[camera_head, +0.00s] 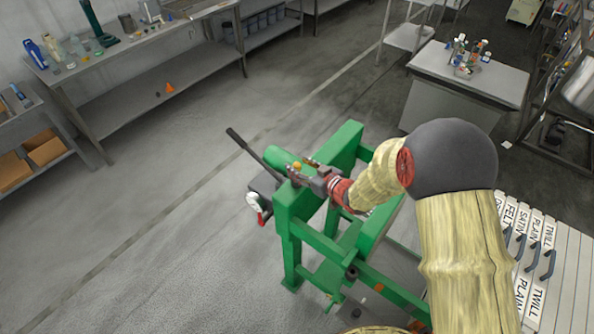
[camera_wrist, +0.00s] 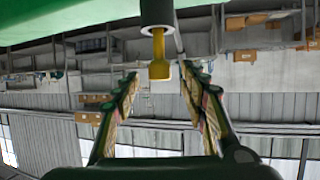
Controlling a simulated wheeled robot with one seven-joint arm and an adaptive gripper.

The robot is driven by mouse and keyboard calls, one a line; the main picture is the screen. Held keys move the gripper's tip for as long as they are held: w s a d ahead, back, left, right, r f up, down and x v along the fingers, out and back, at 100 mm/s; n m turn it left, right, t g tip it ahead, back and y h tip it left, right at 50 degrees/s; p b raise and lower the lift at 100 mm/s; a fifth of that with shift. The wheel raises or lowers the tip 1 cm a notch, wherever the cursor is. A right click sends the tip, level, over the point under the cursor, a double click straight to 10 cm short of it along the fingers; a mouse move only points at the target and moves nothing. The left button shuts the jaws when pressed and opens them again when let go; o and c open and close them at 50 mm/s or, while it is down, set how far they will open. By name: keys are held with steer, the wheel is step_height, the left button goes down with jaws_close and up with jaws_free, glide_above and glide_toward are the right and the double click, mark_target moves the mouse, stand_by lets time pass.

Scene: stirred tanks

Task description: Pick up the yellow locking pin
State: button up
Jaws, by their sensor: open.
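The yellow locking pin (camera_wrist: 159,66) shows in the wrist view, sticking out of a dark round socket (camera_wrist: 157,14) with a pale ring at its mouth. My gripper (camera_wrist: 160,72) is open, with one finger on each side of the pin's wide end in the picture. A gap shows on both sides, and I see no contact. In the head view, my gripper (camera_head: 309,171) is at the top of the green frame (camera_head: 347,148). A small yellow-orange spot (camera_head: 297,167) beside it appears to be the pin, partly hidden by the gripper.
A black lever (camera_head: 243,145) sticks out from the green frame's left side. A grey table with bottles (camera_head: 478,77) stands at the back right. Labelled panels with handles (camera_head: 540,255) are at the right. Open floor lies left of the frame.

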steer(key=shift+x, duration=1.15)
steer(key=c, duration=0.3)
steer(key=c, duration=0.8)
jaws_close()
